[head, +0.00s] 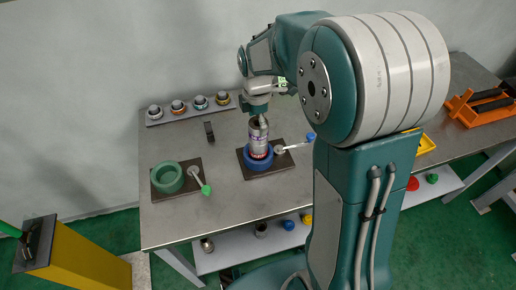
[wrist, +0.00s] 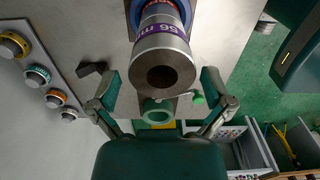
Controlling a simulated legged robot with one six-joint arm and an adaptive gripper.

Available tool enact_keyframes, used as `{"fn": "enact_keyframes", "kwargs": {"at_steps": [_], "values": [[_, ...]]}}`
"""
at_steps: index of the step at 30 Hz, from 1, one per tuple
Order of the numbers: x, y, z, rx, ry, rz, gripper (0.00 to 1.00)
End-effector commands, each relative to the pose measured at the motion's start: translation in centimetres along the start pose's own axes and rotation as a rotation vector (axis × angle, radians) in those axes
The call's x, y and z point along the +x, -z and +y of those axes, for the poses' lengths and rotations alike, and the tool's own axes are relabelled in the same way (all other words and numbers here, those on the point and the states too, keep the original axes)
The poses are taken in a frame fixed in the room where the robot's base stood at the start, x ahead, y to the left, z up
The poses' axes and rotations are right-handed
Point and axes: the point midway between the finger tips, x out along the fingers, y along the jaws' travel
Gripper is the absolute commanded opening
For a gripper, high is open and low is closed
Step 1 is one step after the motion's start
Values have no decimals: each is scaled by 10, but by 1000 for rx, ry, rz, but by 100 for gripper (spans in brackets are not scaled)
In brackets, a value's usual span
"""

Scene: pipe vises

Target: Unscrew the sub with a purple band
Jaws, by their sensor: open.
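The sub with a purple band (head: 258,136) stands upright in the blue vise (head: 258,163) on the table. In the wrist view the grey sub (wrist: 163,45) shows its open bore toward the camera, with the purple lettered band behind that end. The blue vise (wrist: 137,8) shows partly at the top edge there. My gripper (head: 258,112) is above the sub's upper end, pointing down. In the wrist view my gripper (wrist: 160,77) is open, with one finger on each side of the sub's end and a visible gap on both sides.
A green vise (head: 167,178) with a green-tipped handle sits empty to the left. A grey rack (head: 190,112) with several banded subs lies along the back left. A small black block (head: 209,131) lies between. A blue-tipped handle (head: 309,137) sticks out right of the blue vise.

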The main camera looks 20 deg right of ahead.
Motion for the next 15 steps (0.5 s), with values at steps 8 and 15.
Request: {"fn": "enact_keyframes", "kwargs": {"at_steps": [8, 15], "values": [[0, -1, 1, 276, 0, 2, 100], [0, -1, 1, 418, 0, 3, 100]]}}
